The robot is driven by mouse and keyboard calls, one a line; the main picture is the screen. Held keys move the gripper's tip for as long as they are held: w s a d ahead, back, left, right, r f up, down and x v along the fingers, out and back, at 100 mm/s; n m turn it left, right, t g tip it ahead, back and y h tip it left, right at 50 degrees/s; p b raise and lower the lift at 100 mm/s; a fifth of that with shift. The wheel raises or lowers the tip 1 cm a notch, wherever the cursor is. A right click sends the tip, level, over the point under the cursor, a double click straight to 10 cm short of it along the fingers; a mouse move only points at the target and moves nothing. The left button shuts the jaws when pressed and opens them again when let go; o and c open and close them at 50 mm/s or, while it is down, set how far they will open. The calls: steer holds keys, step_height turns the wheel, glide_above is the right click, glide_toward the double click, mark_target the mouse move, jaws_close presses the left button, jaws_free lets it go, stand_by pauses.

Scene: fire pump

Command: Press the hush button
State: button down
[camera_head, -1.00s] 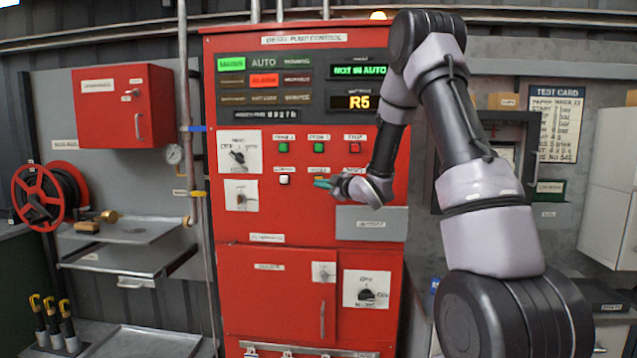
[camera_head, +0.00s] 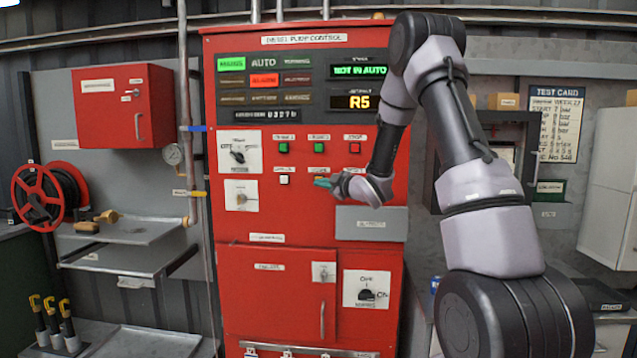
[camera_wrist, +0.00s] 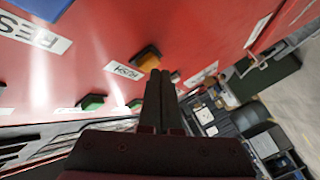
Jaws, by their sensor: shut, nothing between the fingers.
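The amber hush button (camera_wrist: 147,58) sits on the red panel beside a label that seems to read HUSH (camera_wrist: 123,71) in the wrist view. My gripper (camera_wrist: 162,75) is shut and empty, its fingertips right by the button's edge. I cannot tell whether they touch it. In the head view my gripper (camera_head: 322,183) is at the lower button row of the red pump control cabinet (camera_head: 230,320), and its tip hides most of the hush button.
A white button (camera_head: 284,180) is left of my gripper. Two green buttons (camera_head: 283,147) (camera_head: 319,146) and a red one (camera_head: 355,147) are above. A grey plate (camera_head: 371,223) is below. A red ALARM tile (camera_head: 264,80) is lit.

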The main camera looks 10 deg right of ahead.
steer(key=shift+w+d, duration=0.15)
steer(key=shift+w, duration=0.3)
stand_by(0.3)
steer(key=shift+s, duration=0.1)
steer(key=shift+s+a, duration=0.3)
steer(key=shift+s, duration=0.5)
steer(key=shift+s+a, duration=0.25)
steer(key=shift+s, duration=0.55)
steer(key=shift+s+a, duration=0.3)
steer(key=shift+s, duration=0.5)
steer(key=shift+s+a, duration=0.25)
steer(key=shift+s, duration=0.55)
